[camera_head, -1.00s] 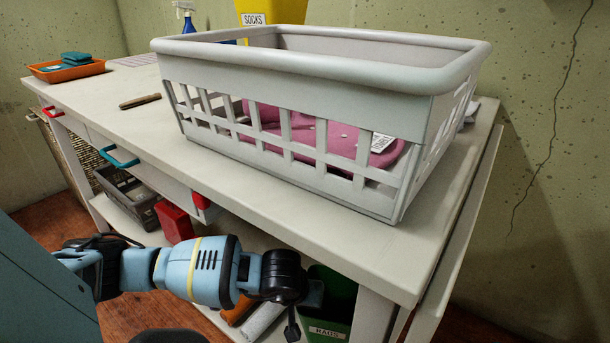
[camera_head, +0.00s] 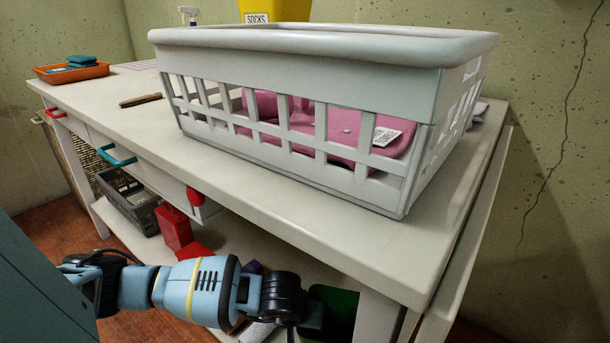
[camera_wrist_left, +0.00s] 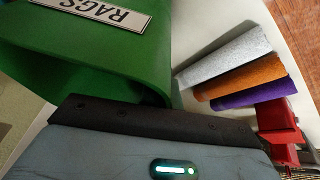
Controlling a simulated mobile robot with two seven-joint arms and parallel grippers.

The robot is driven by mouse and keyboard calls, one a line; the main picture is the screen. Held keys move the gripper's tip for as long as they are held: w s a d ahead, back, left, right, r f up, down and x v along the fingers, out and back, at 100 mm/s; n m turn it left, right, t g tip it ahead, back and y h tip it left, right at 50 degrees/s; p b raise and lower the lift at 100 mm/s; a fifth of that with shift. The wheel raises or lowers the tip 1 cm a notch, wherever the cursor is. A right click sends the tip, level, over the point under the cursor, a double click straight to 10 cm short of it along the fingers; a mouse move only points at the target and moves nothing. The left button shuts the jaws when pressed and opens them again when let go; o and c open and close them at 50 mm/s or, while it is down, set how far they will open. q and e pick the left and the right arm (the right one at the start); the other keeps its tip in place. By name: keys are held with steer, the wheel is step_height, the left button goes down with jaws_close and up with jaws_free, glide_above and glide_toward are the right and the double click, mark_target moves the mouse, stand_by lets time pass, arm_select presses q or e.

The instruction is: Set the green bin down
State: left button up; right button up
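The green bin (camera_head: 338,306) is low at the table's near end, mostly cut off by the picture's bottom edge and partly behind the table leg. In the left wrist view the green bin (camera_wrist_left: 110,62) fills the upper left, with its RAGS label (camera_wrist_left: 90,14) upside down. My left gripper (camera_head: 312,314) is at the bin's left side in the head view. In the wrist view the bin's rim lies right against the gripper body, and the fingers are hidden there; it appears shut on the rim. Whether the bin's bottom touches the shelf is hidden. My right gripper is not in view.
Grey, orange and purple rolls (camera_wrist_left: 246,82) lie on the white lower shelf, with red objects (camera_wrist_left: 278,130) beside them. A grey crate (camera_head: 130,203) is farther along. Above, the tabletop (camera_head: 250,190) carries a large white basket (camera_head: 300,60). A table leg (camera_head: 378,318) stands close right.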

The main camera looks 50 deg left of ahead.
arm_select(q)
steer(key=o, duration=0.4)
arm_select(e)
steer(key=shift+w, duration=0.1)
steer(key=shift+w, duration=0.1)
